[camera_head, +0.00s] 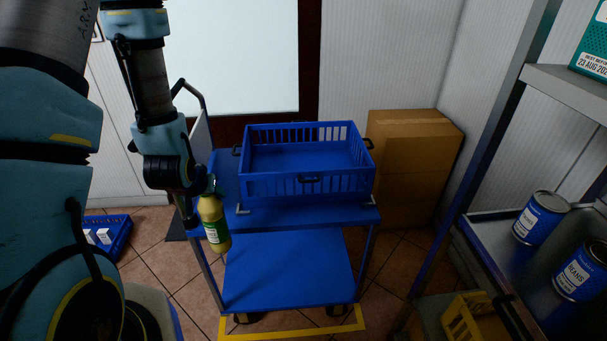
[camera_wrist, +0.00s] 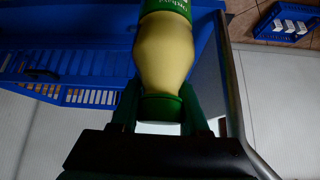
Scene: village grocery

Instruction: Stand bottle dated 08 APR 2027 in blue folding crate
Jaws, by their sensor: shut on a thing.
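My gripper (camera_head: 209,186) is shut on a yellow bottle (camera_head: 213,222) with a green label, at its neck. The bottle hangs nearly upright, slightly tilted, left of the crate and in front of the cart's left edge. In the wrist view the bottle (camera_wrist: 165,50) shows its green cap between the two fingers (camera_wrist: 160,112). Its date cannot be read. The blue folding crate (camera_head: 272,184) stands open and empty on the cart's top shelf; its slatted side also shows in the wrist view (camera_wrist: 75,95).
A blue two-shelf cart (camera_head: 288,270) carries the crate. A cardboard box (camera_head: 410,160) stands behind right. Shelving at right holds blue cans (camera_head: 540,218). A yellow crate (camera_head: 475,318) is at lower right. Another blue crate (camera_head: 108,240) with white items is on the floor at left.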

